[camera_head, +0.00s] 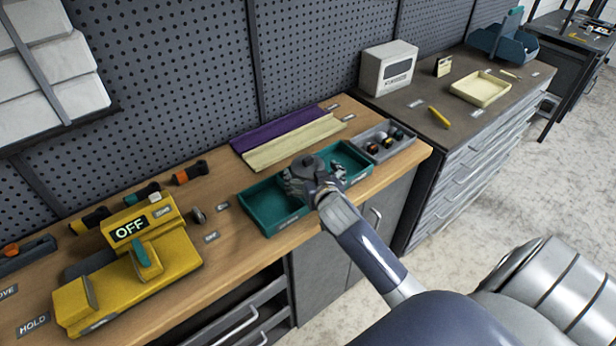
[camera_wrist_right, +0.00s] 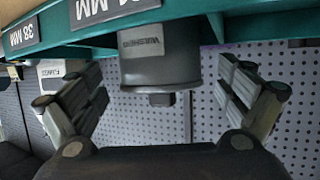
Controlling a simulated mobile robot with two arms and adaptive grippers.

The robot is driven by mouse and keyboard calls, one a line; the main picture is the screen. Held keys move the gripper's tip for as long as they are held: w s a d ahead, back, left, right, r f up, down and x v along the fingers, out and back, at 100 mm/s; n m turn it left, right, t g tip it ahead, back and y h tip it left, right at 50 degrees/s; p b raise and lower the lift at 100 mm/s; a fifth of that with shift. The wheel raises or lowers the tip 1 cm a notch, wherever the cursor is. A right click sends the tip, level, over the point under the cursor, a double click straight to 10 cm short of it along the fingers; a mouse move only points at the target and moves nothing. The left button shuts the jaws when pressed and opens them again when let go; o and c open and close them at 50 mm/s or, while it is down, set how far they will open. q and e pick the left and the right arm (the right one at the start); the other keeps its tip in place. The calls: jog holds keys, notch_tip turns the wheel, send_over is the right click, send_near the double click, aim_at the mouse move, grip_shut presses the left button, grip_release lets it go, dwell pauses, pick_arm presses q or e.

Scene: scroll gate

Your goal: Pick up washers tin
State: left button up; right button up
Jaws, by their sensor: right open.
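The washers tin (camera_wrist_right: 160,62) is dark grey and round, with a label that seems to read washers upside down in the right wrist view. In the head view its round dark lid (camera_head: 307,162) shows above the teal tray (camera_head: 263,203), at the tray's middle. My right gripper (camera_wrist_right: 157,78) is open, with a finger on each side of the tin and visible gaps between. In the head view my right gripper (camera_head: 312,183) hides most of the tin's body. My left gripper is not in view.
A grey tray (camera_head: 374,133) with small parts stands right of the teal tray. Purple (camera_head: 285,128) and cream (camera_head: 295,142) strips lie behind it. A yellow device marked OFF (camera_head: 133,275) stands at left. A perforated wall (camera_head: 190,90) rises behind the bench.

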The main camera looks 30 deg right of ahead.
jog(key=shift+p+x, duration=0.3)
jog(key=shift+x, duration=1.45)
jog(key=shift+a, duration=0.1)
jog(key=c, duration=1.1)
